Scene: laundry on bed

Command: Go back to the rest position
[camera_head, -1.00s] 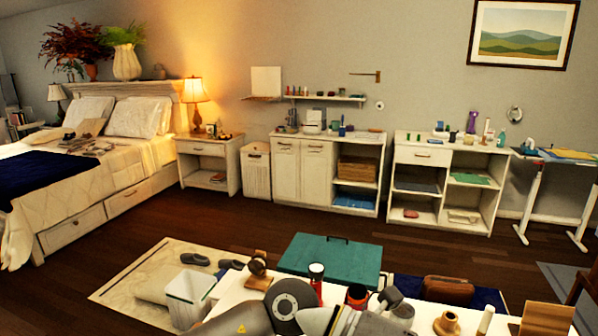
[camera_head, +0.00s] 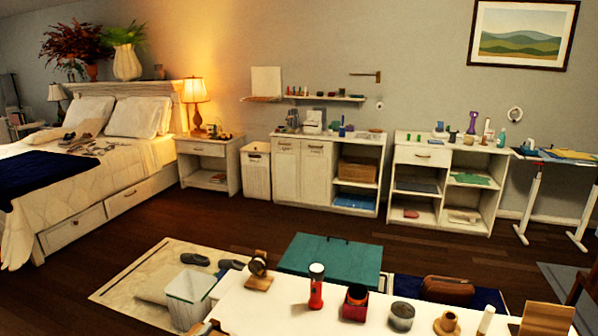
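Neither of my grippers shows in the head view, and no arm link of mine can be made out. A white table (camera_head: 274,312) fills the bottom of the view. On it stand a red flashlight (camera_head: 316,286), a red-and-black box-like item (camera_head: 355,303), a dark-topped round jar (camera_head: 401,316) and a wooden ring-shaped piece (camera_head: 447,323). A small wooden stand with a dark round part (camera_head: 258,272) is at the table's far left edge.
A white bin (camera_head: 186,300) stands on the rug left of the table. A teal case (camera_head: 331,259) and a brown bag (camera_head: 448,290) lie beyond it. The bed (camera_head: 120,180) is at the left, and white cabinets line the wall. The wooden floor between is clear.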

